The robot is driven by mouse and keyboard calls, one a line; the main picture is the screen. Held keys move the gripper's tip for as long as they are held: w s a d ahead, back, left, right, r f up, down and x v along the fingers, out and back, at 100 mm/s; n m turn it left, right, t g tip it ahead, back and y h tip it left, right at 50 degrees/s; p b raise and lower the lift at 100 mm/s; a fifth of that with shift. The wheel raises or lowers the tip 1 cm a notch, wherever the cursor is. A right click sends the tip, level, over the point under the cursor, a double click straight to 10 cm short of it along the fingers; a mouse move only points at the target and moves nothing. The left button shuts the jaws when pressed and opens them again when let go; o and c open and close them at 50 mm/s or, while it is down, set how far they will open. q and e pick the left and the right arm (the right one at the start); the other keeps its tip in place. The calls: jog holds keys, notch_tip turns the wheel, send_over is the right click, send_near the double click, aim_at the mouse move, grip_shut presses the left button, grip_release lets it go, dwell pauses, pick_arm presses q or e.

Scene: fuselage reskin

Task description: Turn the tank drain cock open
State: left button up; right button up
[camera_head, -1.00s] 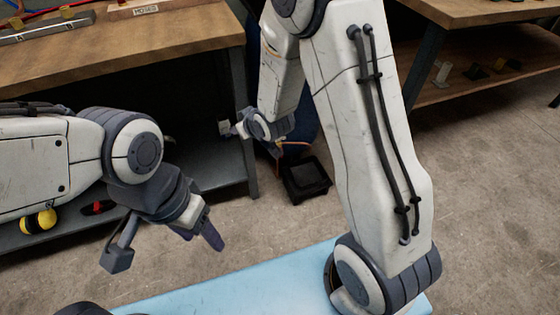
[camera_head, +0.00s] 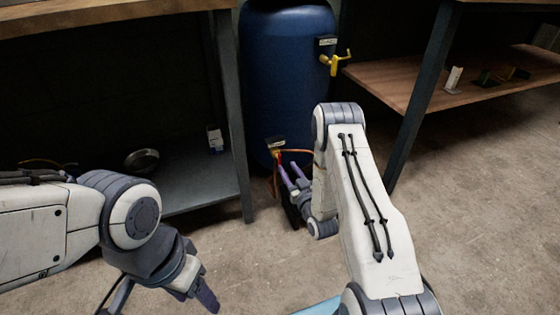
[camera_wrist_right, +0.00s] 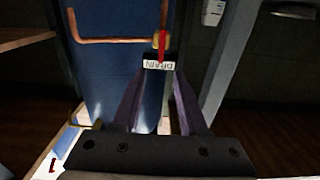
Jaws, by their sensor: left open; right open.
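The blue tank (camera_head: 288,85) stands between the benches. Low on its front is the drain cock (camera_head: 277,155), with a small red handle (camera_wrist_right: 162,42) on a brass body and a copper pipe leading off. The DRAIN label (camera_wrist_right: 158,65) reads upside down in the right wrist view. My right gripper (camera_head: 291,179) is open and empty, just in front of and slightly below the cock in the head view. In the right wrist view its fingers (camera_wrist_right: 160,84) point at the label and cock; contact cannot be told. My left gripper (camera_head: 205,298) is away at lower left, empty.
A yellow valve (camera_head: 335,62) with its own label sits higher on the tank's right. A bench leg (camera_head: 229,120) and lower shelf (camera_head: 205,184) are close on the left. A wooden shelf (camera_head: 450,78) is on the right. Open concrete floor (camera_head: 480,200) lies at right.

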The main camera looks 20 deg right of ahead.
aim_at(281, 157)
jog(key=w+b, duration=0.3)
jog(key=w, duration=0.4)
jog(key=shift+w+a+f, duration=0.1)
jog(key=shift+w, duration=0.45)
jog(key=shift+c, duration=0.3)
grip_shut()
